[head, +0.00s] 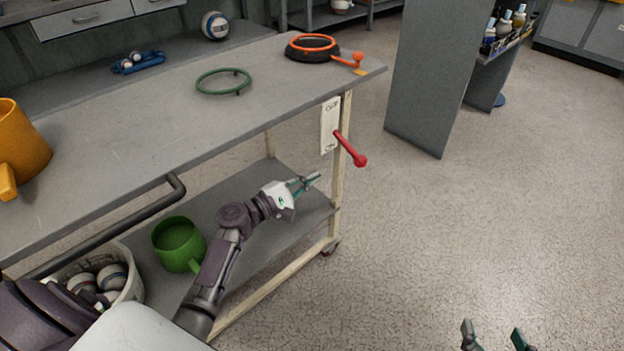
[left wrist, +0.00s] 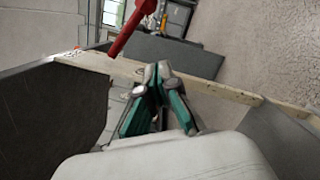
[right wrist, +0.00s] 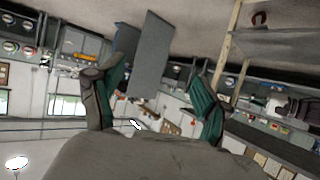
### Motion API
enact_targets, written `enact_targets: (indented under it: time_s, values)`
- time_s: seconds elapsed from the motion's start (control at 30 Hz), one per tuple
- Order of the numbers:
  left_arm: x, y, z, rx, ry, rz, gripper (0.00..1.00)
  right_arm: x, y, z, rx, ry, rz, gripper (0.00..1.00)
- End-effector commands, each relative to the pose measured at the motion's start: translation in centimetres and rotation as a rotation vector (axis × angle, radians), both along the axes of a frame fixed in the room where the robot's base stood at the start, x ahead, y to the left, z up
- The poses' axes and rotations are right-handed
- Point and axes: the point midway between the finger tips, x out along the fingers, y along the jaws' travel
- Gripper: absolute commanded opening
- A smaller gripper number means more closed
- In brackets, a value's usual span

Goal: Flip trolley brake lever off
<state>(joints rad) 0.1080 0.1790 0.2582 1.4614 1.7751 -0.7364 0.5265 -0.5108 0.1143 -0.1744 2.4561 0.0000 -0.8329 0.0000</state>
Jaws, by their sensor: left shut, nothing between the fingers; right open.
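The red brake lever (head: 350,149) is on a white plate (head: 330,126) on the trolley's corner post. It slants down to the right and ends in a round knob. In the left wrist view the red lever (left wrist: 131,28) shows above the fingers. The trolley (head: 130,135) has a grey top and a lower shelf. My left gripper (head: 311,180) is shut and empty, below and to the left of the lever, apart from it. Its fingertips (left wrist: 158,72) meet in the left wrist view. My right gripper (head: 495,334) is open and empty at the bottom edge; its fingers show in the right wrist view (right wrist: 155,95).
On the trolley top are an orange ring device (head: 312,48), a green ring (head: 223,82) and an orange mug (head: 22,140). A green mug (head: 178,244) and a bucket of balls (head: 128,285) are lower down. A grey panel (head: 430,75) stands behind. The floor at right is clear.

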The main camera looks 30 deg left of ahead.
Motion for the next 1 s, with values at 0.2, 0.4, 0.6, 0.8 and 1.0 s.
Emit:
enact_targets:
  time_s: [0.2, 0.4, 0.6, 0.8, 1.0]
  values:
    - [4.4, -2.2, 0.3, -0.001, -0.002, -0.002, 0.00, 1.4, 0.7, 2.0, 0.033, -0.139, 0.010, 0.77]
    - [5.8, -4.4, 1.4, 0.001, 0.001, -0.002, 0.00, 1.1, 0.6, 2.1, 0.028, -0.119, 0.008, 0.77]
    - [5.5, -6.0, 2.3, 0.001, 0.001, -0.001, 0.00, -0.2, -0.1, -0.2, -0.005, 0.021, -0.001, 0.77]
    - [5.4, -6.4, 2.5, 0.001, 0.002, 0.001, 0.00, -0.8, -0.4, -1.0, -0.016, 0.067, -0.006, 0.77]
    - [5.4, -6.4, 2.5, 0.001, 0.001, 0.000, 0.00, -0.8, -0.4, -1.0, -0.016, 0.068, -0.006, 0.77]
